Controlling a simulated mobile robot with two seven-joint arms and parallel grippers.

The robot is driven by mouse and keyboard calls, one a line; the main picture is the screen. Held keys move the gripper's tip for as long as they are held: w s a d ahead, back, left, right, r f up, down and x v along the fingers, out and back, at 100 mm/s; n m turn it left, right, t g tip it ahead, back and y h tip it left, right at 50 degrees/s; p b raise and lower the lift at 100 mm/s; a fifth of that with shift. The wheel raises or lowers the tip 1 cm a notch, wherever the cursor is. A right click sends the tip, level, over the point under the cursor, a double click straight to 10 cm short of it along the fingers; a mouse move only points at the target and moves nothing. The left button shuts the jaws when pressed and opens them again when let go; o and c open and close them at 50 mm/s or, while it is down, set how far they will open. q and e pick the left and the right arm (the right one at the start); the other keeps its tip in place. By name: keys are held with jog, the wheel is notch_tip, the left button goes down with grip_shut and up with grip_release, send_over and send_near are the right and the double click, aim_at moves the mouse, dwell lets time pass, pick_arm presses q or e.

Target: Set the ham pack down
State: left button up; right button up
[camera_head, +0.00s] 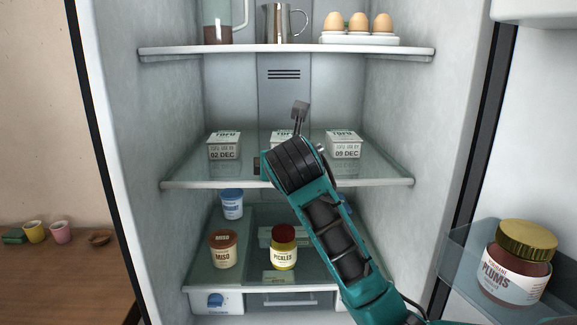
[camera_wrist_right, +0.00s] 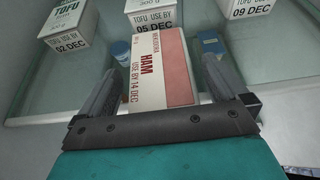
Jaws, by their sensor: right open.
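The ham pack (camera_wrist_right: 158,72), white and pink with red lettering and a use-by date of 14 DEC, lies between the fingers of my right gripper (camera_wrist_right: 162,68) in the right wrist view. The gripper is open, with a small gap on each side of the pack. The pack appears to lie at the front of the glass middle shelf (camera_head: 200,178), in front of the middle tofu box (camera_wrist_right: 154,14); its underside is hidden. In the head view my arm hides the pack, and one finger of the right gripper (camera_head: 300,110) shows above the wrist. My left gripper is out of view.
Tofu boxes stand left (camera_head: 224,146) and right (camera_head: 343,145) on the same shelf. Eggs (camera_head: 358,23) and a metal jug (camera_head: 279,22) stand above. Miso (camera_head: 223,250), pickles (camera_head: 284,248) and a blue-lidded tub (camera_head: 232,205) stand below. A plums jar (camera_head: 518,265) sits in the door.

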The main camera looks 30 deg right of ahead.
jog(key=v, duration=1.3)
jog(key=shift+d, duration=0.1)
jog(key=shift+s+f, duration=0.1)
